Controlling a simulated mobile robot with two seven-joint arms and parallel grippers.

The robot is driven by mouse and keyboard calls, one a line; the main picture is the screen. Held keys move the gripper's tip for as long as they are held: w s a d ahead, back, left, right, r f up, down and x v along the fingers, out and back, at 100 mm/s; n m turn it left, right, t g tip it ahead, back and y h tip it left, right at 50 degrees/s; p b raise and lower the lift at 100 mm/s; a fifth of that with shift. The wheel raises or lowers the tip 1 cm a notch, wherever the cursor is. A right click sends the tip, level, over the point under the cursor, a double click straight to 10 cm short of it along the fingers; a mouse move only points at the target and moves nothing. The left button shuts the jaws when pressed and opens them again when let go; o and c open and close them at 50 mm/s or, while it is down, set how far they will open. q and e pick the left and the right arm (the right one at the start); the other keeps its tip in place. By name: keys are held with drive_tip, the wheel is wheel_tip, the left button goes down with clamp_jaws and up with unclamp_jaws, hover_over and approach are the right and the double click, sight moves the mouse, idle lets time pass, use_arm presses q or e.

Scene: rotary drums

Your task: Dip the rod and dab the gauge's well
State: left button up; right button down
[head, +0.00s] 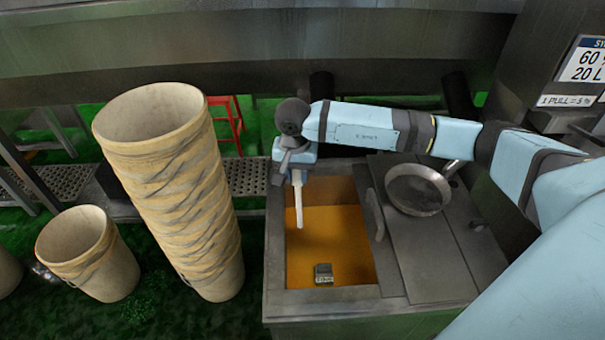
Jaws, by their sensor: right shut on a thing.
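My right gripper (297,177) is shut on a pale, whitish rod (299,208). The rod hangs nearly upright, its lower end over the orange liquid (340,238) in an open metal tank (276,250). I cannot tell whether the tip touches the liquid. A small grey block with a light marked face (323,273) sits at the near end of the tank opening, below and right of the rod tip, apart from it. It may be the gauge; no well can be made out on it. My left gripper is not in view.
A round metal pan (418,190) rests on the tank's closed lid (440,250), right of the opening. A tall stack of tan baskets (180,190) stands left, with a shorter one (90,255) beside it. A large metal drum (250,50) spans the back. A sign (585,62) hangs upper right.

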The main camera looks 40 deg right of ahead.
drive_tip(key=w+d+r+m+b, duration=0.1)
drive_tip(key=w+d+m+b, duration=0.2)
drive_tip(key=b, duration=0.1)
use_arm(q)
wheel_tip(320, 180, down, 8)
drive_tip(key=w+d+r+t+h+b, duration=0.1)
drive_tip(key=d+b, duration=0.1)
drive_tip(key=b, duration=1)
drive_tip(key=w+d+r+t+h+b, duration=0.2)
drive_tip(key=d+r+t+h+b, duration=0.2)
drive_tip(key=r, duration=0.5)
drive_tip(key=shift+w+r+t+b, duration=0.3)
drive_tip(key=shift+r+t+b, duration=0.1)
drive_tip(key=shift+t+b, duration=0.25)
use_arm(e)
wheel_tip(320, 180, down, 29)
drive_tip(key=m, duration=0.1)
drive_tip(key=shift+w+d, duration=0.2)
drive_tip(key=shift+d, duration=0.2)
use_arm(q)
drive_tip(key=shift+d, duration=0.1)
